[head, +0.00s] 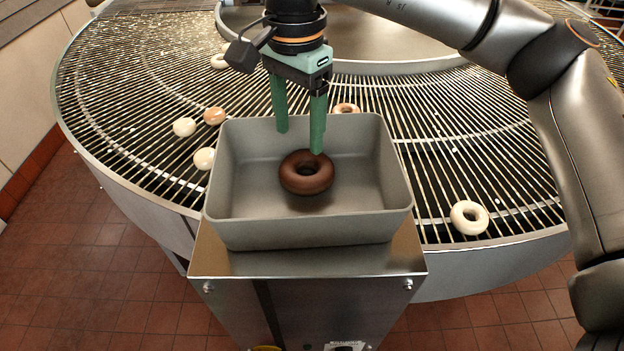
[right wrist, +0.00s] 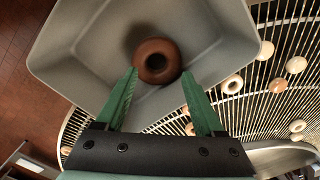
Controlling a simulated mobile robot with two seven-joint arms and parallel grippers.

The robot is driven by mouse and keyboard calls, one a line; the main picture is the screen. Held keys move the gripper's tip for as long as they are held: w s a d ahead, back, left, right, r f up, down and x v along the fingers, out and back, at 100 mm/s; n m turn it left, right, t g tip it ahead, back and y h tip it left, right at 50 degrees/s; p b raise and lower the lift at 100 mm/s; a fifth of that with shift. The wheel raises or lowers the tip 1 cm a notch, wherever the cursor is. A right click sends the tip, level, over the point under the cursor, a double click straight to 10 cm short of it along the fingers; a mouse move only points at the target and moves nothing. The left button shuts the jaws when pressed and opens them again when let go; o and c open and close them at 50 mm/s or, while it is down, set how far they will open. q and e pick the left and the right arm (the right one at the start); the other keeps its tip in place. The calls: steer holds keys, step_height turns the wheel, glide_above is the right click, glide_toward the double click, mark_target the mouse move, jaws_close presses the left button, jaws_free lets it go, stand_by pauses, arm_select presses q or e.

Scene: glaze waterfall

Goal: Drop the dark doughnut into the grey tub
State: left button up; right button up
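The dark brown doughnut (head: 307,184) is inside the grey tub (head: 310,232), near the middle. It also shows in the right wrist view (right wrist: 157,75), just beyond my fingertips. My right gripper (head: 299,142) has green fingers pointing down into the tub. The fingers are spread, and the doughnut appears below the tips and clear of them. I cannot tell for sure whether the doughnut rests on the tub floor or is slightly above it. In the right wrist view the gripper (right wrist: 160,74) is open with nothing between its fingers. My left gripper is not in view.
The tub sits on a metal stand (head: 230,262) beside a curved wire conveyor (head: 130,90). Pale doughnuts, one (head: 469,217) at right, and a glazed ring (head: 346,108) behind the tub lie on the conveyor. The tub walls surround the space below my gripper.

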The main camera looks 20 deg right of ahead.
step_height(320, 180, up, 12)
steer(key=shift+r+p, duration=0.25)
steer(key=shift+p, duration=0.15)
stand_by(0.3)
stand_by(0.4)
